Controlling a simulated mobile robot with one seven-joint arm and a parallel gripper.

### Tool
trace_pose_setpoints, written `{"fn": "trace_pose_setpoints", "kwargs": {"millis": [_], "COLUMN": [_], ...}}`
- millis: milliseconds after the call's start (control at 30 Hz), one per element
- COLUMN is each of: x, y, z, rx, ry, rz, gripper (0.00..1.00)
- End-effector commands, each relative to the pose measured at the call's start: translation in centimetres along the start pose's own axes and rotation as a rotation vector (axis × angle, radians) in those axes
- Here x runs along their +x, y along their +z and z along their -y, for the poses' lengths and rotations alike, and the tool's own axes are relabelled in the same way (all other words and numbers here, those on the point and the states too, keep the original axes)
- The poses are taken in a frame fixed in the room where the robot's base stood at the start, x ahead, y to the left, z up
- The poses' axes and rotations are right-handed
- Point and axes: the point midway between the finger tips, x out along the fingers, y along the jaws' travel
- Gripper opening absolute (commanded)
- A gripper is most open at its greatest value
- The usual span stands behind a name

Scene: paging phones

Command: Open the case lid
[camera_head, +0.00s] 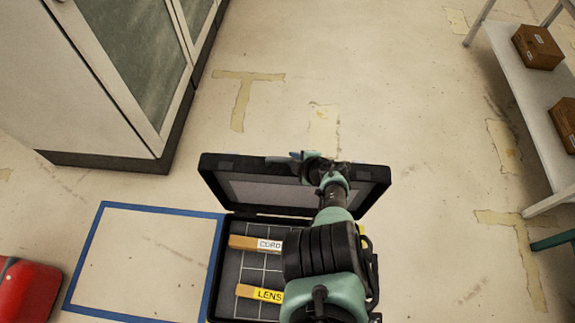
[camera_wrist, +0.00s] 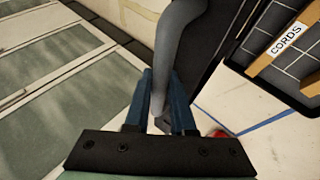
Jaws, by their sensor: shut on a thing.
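The black case (camera_head: 226,284) stands on the floor with its lid (camera_head: 225,165) raised, hinged at the far side, its grey inner face showing. Inside are a grey grid lining and wooden dividers labelled CORDS (camera_head: 269,245) and LENS (camera_head: 267,294). My arm covers the case's right part. My gripper (camera_head: 300,157) is at the lid's top edge. In the wrist view my gripper's blue fingers (camera_wrist: 161,112) are closed around a grey part (camera_wrist: 181,45) at the lid; its exact shape is hard to tell. The case interior shows at the upper right there.
A blue-taped rectangle (camera_head: 150,208) lies left of the case, with a red object (camera_head: 28,290) beyond it. A cabinet (camera_head: 95,80) stands at upper left. A shelf (camera_head: 515,85) with brown boxes (camera_head: 537,46) is at right. The floor behind the lid is clear.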

Motion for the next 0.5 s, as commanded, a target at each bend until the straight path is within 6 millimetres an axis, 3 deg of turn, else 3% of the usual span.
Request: {"fn": "trace_pose_setpoints", "kwargs": {"millis": [33,400,433,500], "x": [-0.25,-0.47,-0.47,-0.46], "y": [1.10,1.51,1.52,1.49], "z": [0.07,-0.10,-0.10,-0.11], "rx": [0.004,0.008,0.008,0.008], "ry": [0.000,0.001,0.001,0.001], "rz": [0.023,0.031,0.031,0.030], "gripper": [0.00,0.00,0.26,0.39]}}
